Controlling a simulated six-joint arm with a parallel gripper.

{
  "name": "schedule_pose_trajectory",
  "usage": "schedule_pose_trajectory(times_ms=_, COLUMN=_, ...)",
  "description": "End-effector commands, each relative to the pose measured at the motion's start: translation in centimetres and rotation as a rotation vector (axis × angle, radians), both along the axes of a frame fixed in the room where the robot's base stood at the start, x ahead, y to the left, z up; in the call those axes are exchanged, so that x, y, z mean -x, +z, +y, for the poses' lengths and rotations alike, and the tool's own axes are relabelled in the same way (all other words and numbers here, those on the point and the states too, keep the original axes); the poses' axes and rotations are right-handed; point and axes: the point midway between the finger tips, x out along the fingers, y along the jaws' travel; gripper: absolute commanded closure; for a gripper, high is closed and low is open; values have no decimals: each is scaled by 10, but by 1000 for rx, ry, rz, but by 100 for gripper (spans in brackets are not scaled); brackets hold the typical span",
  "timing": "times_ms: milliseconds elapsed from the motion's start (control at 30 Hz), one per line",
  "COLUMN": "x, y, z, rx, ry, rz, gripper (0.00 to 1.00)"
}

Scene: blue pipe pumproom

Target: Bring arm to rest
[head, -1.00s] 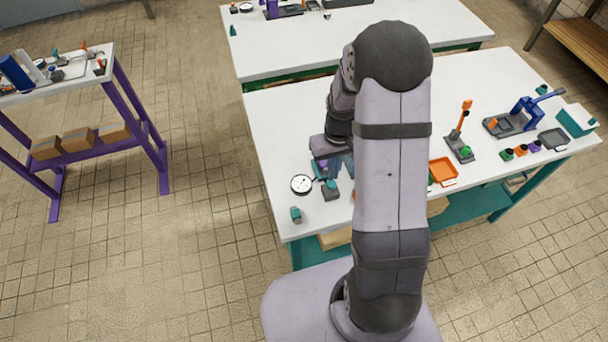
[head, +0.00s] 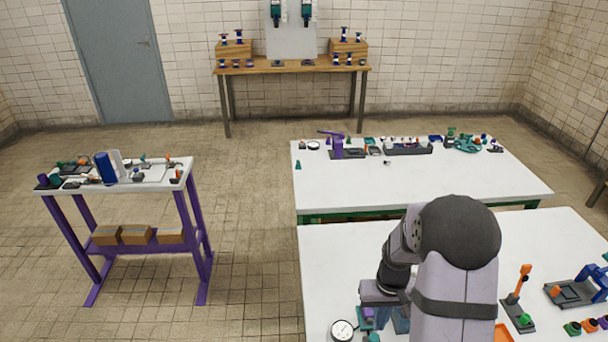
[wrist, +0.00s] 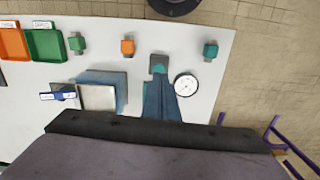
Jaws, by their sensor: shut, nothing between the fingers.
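My gripper (head: 401,323) is over the left part of the near white table (head: 335,265), partly hidden behind my arm. In the wrist view its blue fingers (wrist: 160,80) are together with nothing between them. Their tips point at a grey block with a teal top (wrist: 158,64); I cannot tell the gap in height. A round white dial gauge (wrist: 186,85) lies right beside the fingers. It also shows in the head view (head: 342,330). My arm is bent, its dark elbow high.
In the wrist view a blue-sided square fixture (wrist: 98,97) stands left of the fingers, with small blocks and orange and green trays (wrist: 44,45) beyond. A far table (head: 420,175), purple-legged stand (head: 190,225) and wall bench (head: 290,70) hold parts.

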Motion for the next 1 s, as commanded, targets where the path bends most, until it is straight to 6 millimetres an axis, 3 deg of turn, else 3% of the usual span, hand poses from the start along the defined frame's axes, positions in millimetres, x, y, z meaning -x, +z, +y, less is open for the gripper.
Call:
schedule_pose_trajectory(times_ms=267, x=86, y=-10, z=19, rx=-32, ry=-99, rz=203, gripper=100)
schedule_pose_trajectory(times_ms=400, x=131, y=9, z=33, rx=-33, ry=-119, rz=260, gripper=100)
schedule_pose_trajectory(times_ms=500, x=151, y=24, z=41, rx=-28, ry=-109, rz=264, gripper=100)
schedule_pose_trajectory(times_ms=733, x=172, y=58, z=60, rx=-10, ry=-33, rz=168, gripper=100)
schedule_pose_trajectory(times_ms=1000, x=149, y=90, z=74, rx=5, ry=41, rz=1, gripper=100)
